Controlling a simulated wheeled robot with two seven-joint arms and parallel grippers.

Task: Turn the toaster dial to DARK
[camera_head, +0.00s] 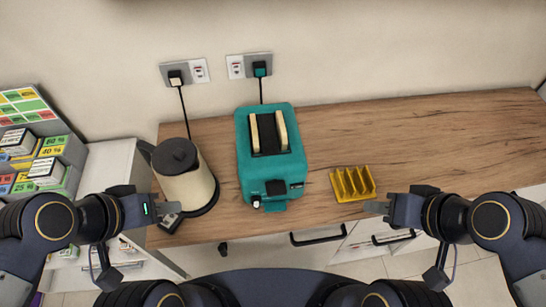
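A teal toaster (243,125) stands on the wooden counter in the middle of the view, with two slices of bread (283,131) in its slot. A dark lever (276,187) is on its front. A small pale knob (257,202), which looks like the dial, sits at the lower left of the front; its setting is too small to read. My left gripper (172,208) is left of the toaster, near the kettle's base. My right gripper (374,207) is to the right of the toaster, just below the yellow rack. Neither touches the toaster, and finger gaps are unclear.
A cream kettle (186,191) with a dark lid stands left of the toaster. A yellow toast rack (352,184) is to the right. Cords run up to wall sockets (198,70). A shelf of colourful boxes (42,158) is at far left. The counter's right side (450,140) is clear.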

